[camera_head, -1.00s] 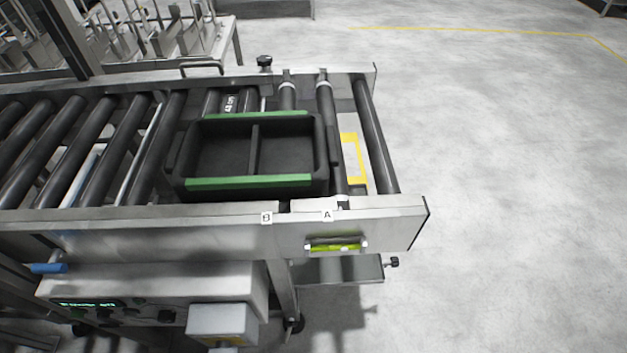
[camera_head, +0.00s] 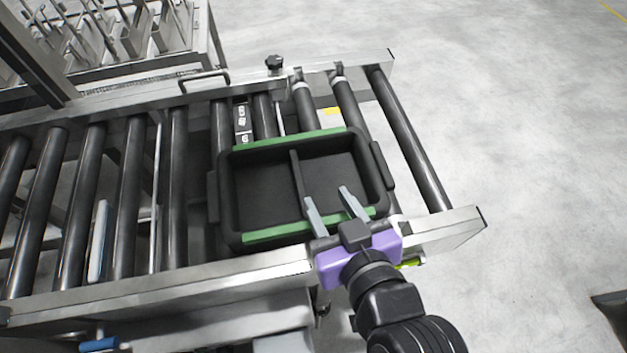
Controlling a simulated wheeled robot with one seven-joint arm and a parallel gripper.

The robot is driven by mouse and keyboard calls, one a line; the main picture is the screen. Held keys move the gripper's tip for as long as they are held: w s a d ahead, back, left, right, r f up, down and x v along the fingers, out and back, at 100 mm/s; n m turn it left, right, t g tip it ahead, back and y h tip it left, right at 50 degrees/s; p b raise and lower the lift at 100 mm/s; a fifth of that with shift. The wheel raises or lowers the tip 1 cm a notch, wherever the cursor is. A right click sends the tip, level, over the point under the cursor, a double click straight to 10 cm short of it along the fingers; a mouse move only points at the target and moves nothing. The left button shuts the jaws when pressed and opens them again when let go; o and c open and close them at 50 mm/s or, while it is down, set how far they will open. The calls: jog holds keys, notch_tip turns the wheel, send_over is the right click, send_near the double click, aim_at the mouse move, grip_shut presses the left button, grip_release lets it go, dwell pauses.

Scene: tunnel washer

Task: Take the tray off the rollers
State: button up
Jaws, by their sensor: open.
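The black tray (camera_head: 265,188) sits on the rollers near the right end of the conveyor. It has two compartments split by a divider and looks empty. A green strip (camera_head: 290,139) lines its far rim and another (camera_head: 290,231) its near rim. My gripper (camera_head: 332,208) is open at the tray's near side, coming from the front. Its two grey fingers lie apart over the near green rim, right of the divider. I cannot tell whether they touch the tray. My purple gripper body hides part of the near conveyor rail.
Dark rollers (camera_head: 88,200) run left from the tray, between metal side rails (camera_head: 225,277). A black knob (camera_head: 275,63) stands on the far rail. A metal rack (camera_head: 130,45) stands behind at the left.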

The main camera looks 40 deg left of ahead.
aim_at(300, 183)
jog(key=shift+s+a+f+n+g, duration=0.1)
jog(key=shift+s+a+n+g, duration=0.5)
jog(key=shift+a, duration=0.15)
jog(key=shift+w+a+f, duration=0.1)
jog(key=shift+a+f, duration=0.05)
jog(key=shift+a, duration=0.15)
jog(key=shift+d+f+p+x, duration=0.15)
jog(key=shift+p+x, duration=0.1)
jog(key=shift+x, duration=0.9)
jog(key=shift+d+f+p+x, duration=0.15)
jog(key=shift+p+x, duration=0.1)
jog(key=shift+x, duration=0.9)
jog(key=shift+a+f+p+x, duration=0.1)
jog(key=shift+p+x, duration=0.15)
jog(key=shift+x, duration=0.9)
jog(key=shift+c, duration=0.4)
grip_shut()
